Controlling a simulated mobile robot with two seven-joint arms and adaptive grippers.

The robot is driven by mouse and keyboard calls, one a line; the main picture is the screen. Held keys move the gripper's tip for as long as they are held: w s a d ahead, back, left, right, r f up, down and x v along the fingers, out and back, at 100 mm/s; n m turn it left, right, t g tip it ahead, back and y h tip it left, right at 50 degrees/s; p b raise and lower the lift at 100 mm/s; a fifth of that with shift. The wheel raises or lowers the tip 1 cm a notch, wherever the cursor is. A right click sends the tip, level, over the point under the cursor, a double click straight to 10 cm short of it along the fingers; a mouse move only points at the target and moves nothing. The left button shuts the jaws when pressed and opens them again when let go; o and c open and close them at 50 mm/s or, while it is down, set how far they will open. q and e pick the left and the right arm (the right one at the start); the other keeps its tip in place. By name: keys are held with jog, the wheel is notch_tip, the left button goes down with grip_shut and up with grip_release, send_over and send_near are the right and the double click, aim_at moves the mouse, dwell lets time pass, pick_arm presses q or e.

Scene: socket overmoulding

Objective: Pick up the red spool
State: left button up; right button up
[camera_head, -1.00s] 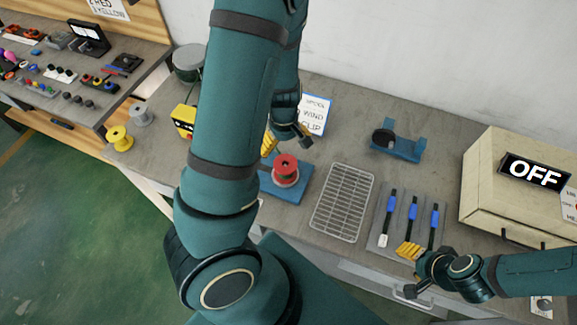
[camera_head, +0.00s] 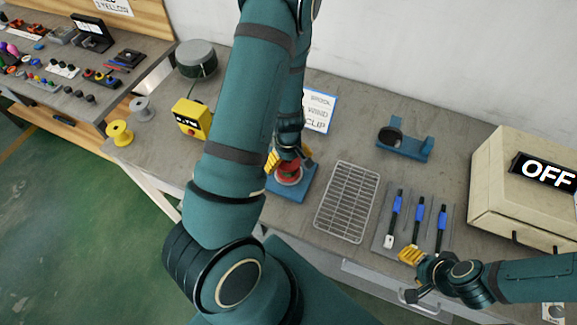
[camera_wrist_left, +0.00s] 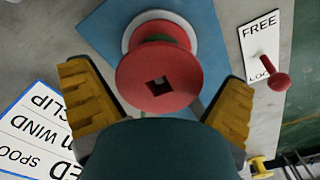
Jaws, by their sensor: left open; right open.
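The red spool (camera_head: 288,172) stands on a blue base plate (camera_head: 303,188) on the bench, with a pale disc under it. In the left wrist view the red spool (camera_wrist_left: 158,76) shows its top flange with a square hole. My left gripper (camera_head: 288,158) is open just above the spool and partly hides it in the head view. In the left wrist view its yellow fingers (camera_wrist_left: 158,105) lie to either side of the spool, apart from it. My right gripper (camera_head: 411,276) is open and empty by the bench's front edge, near the tools.
A wire rack (camera_head: 347,201) and a tray with several blue-handled tools (camera_head: 418,214) lie to the right. A blue stand (camera_head: 405,143), a sign (camera_head: 319,110), a yellow box (camera_head: 191,118) and a beige OFF machine (camera_head: 520,195) are around. A red-knobbed lever (camera_wrist_left: 279,81) stands beside the spool.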

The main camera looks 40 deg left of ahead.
pick_arm(q)
jog(key=c, duration=1)
jog(key=shift+r, duration=0.1)
